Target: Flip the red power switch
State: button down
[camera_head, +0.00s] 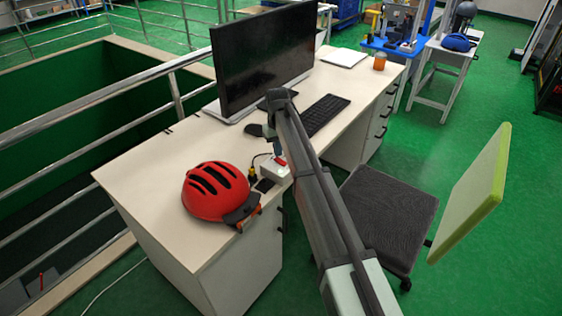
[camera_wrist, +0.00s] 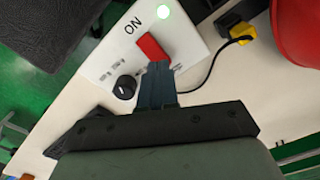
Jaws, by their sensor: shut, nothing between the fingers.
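The red power switch (camera_wrist: 151,47) is a rocker on a white box (camera_wrist: 195,38) in the wrist view.
A red helmet (camera_head: 211,192) lies left of the box on the white desk (camera_head: 150,190). A yellow plug (camera_wrist: 240,32) with a black cable is beside the box. A monitor (camera_head: 255,60) and keyboard (camera_head: 325,113) stand farther back. A chair (camera_head: 390,215) is at the right.

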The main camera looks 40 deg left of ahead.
aim_at(278, 159)
jog(key=shift+f, duration=1.15)
dwell(0.7)
jog(key=shift+r, duration=0.1)
jog(key=shift+r, duration=3.45)
